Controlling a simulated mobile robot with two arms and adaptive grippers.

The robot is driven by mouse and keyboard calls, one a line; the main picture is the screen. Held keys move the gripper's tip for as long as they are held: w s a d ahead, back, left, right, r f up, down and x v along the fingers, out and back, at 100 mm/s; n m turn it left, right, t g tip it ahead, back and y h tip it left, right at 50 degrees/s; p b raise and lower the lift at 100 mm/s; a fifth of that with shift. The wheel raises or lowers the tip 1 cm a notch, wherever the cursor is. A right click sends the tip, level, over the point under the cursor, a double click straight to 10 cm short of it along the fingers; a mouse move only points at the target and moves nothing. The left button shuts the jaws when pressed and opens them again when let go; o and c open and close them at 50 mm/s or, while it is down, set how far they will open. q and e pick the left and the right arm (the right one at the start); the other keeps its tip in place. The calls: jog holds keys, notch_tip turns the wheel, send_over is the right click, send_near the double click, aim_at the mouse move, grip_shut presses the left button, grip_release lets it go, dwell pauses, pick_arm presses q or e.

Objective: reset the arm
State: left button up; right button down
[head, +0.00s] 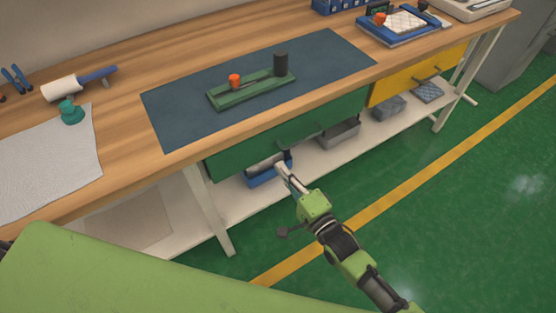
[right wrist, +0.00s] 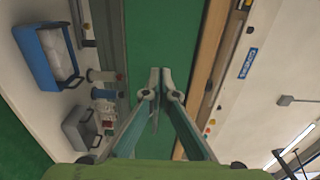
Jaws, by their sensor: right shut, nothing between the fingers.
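My right gripper (head: 283,171) reaches in from the lower right in the head view, in front of the green drawer front (head: 290,131) under the workbench. In the right wrist view its fingers (right wrist: 160,82) are together with nothing between them, and the green drawer front (right wrist: 150,30) fills the space behind them. My left gripper does not show in the head view.
The workbench (head: 180,60) carries a dark blue mat (head: 190,120) with a green tray (head: 225,99) on it. Bins, one a blue bin (head: 262,179), stand on the lower shelf (head: 225,205). A yellow drawer (head: 400,83) is farther right. Green floor (head: 480,180) is clear.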

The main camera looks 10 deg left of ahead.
jog(key=v, duration=0.6)
jog(key=s+d+f+n+g+h, duration=0.1)
jog(key=s+d+f+n+h, duration=0.15)
jog(key=d+f, duration=0.55)
jog(key=s+d+f+n+g+h, duration=0.1)
jog(key=s+d+f+g+h, duration=0.2)
jog(key=f, duration=0.9)
jog(key=s+d+f+n+h, duration=0.2)
jog(key=s+d+f+h, duration=0.15)
jog(key=d+f, duration=0.55)
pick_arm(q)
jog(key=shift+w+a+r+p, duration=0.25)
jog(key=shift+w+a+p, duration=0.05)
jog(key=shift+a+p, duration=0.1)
pick_arm(e)
jog(key=s+d+f+n+g+h, duration=0.1)
jog(key=s+d+f+n+g, duration=0.1)
jog(key=s+f, duration=0.3)
jog(key=s+d+f+n+g+h, duration=0.1)
jog(key=s+f, duration=0.4)
jog(key=s, duration=0.9)
jog(key=s+d+f+n+g+h, duration=0.1)
jog(key=s+d+f+n+g, duration=0.2)
jog(key=s, duration=0.7)
notch_tip(320, 180, down, 3)
jog(key=shift+s+d+r+g+h, duration=0.2)
jog(key=shift+d+g+h, duration=0.2)
jog(key=shift+d+g, duration=0.6)
